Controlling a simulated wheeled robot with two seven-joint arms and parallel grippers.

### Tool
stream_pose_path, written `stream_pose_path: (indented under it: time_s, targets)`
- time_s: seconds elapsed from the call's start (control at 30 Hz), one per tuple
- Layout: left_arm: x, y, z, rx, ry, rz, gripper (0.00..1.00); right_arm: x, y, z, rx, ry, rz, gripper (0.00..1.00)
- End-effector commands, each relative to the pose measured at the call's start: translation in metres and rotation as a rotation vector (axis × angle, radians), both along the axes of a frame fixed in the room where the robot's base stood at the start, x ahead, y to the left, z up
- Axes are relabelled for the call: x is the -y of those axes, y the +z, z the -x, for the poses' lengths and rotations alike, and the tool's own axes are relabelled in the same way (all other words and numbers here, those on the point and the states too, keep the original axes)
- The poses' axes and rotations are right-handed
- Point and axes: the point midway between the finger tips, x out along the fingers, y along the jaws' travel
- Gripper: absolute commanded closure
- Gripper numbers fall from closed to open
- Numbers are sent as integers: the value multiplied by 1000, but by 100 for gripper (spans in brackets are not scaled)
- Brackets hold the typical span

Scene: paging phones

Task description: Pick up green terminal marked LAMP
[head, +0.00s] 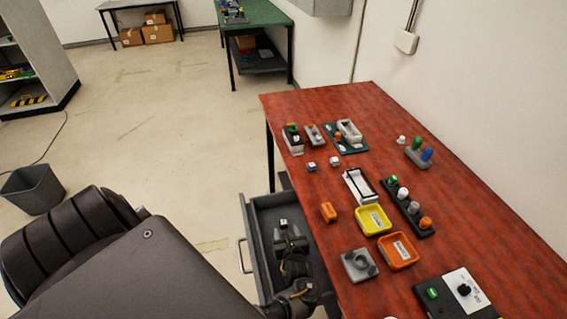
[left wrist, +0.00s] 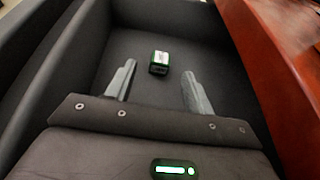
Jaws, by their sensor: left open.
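A small green block with a white label (left wrist: 159,63) lies on the floor of an open grey drawer (head: 262,223). It also shows in the head view (head: 283,224). The marking on its label is too small to read. My left gripper (left wrist: 155,85) reaches down into the drawer, open and empty. In the left wrist view the block lies just beyond the fingertips, apart from them and roughly between their lines. My left gripper also shows in the head view (head: 290,243), just in front of the block. My right gripper is not in view.
The red-brown table (head: 470,215) stands right beside the drawer. On it are a yellow tray (head: 361,229), an orange tray (head: 386,254), a dark peg rack (head: 424,232) and several small devices. The drawer's walls rise close around my left gripper. A grey bin (head: 33,190) stands on the floor.

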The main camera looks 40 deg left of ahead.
Motion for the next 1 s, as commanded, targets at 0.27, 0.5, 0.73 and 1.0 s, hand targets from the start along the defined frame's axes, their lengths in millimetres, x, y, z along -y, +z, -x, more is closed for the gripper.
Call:
stream_pose_path:
  time_s: [0.27, 0.5, 0.73, 1.0]
  targets:
    - [-10, -5, -8, 0, 0, 1, 47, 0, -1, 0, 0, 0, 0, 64]
    - [-31, -15, -27, 0, 3, -1, 47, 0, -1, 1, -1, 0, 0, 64]
    - [-45, -24, -39, 0, 0, 1, 47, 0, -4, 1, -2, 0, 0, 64]
    - [-46, -24, -39, 1, 1, 2, 55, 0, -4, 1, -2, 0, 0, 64]
